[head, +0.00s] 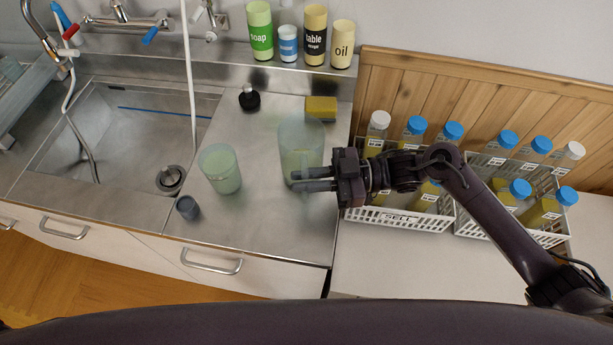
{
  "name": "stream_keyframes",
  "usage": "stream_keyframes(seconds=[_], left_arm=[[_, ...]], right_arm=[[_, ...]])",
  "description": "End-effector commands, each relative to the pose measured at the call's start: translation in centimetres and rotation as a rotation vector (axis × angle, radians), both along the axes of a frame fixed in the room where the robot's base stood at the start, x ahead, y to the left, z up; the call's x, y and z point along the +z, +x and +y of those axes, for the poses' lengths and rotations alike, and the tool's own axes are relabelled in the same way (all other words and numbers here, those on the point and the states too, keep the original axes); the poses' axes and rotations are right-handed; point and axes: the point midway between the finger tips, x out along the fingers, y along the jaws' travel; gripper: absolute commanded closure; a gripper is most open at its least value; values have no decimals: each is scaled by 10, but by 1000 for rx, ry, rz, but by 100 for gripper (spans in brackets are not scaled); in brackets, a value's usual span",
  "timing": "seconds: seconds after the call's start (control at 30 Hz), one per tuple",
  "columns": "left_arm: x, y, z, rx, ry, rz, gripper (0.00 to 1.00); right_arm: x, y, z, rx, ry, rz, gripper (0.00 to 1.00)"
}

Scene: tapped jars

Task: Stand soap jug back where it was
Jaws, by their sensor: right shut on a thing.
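A tall translucent jug (300,135) with yellow-green liquid low inside is on or just above the steel counter, looking about upright. I take it to be the soap jug, though no label on it shows. My right gripper (298,181) comes in from the right and is shut on the jug's near side, at a handle-like part the fingers partly hide. I cannot tell whether its base touches the counter. A shorter pale green translucent vessel (220,168) stands apart to its left. My left gripper is out of view.
A small grey cup (187,208), a black stoppered bottle (249,98) and a yellow sponge (321,107) are on the counter. Labelled bottles, including green soap (260,32), line the back ledge. The sink (130,130) lies left; white crates (405,218) of capped jars stand right.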

Motion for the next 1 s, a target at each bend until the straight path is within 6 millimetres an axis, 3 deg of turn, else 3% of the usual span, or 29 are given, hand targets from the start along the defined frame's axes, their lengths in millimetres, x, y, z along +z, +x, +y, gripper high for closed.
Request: stream_keyframes(seconds=[0.83,0.87,1.0], left_arm=[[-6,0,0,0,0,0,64],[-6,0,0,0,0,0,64],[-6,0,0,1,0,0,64]], right_arm=[[-7,0,0,0,2,-3,100],[-7,0,0,0,2,-3,86],[-7,0,0,0,1,-2,68]])
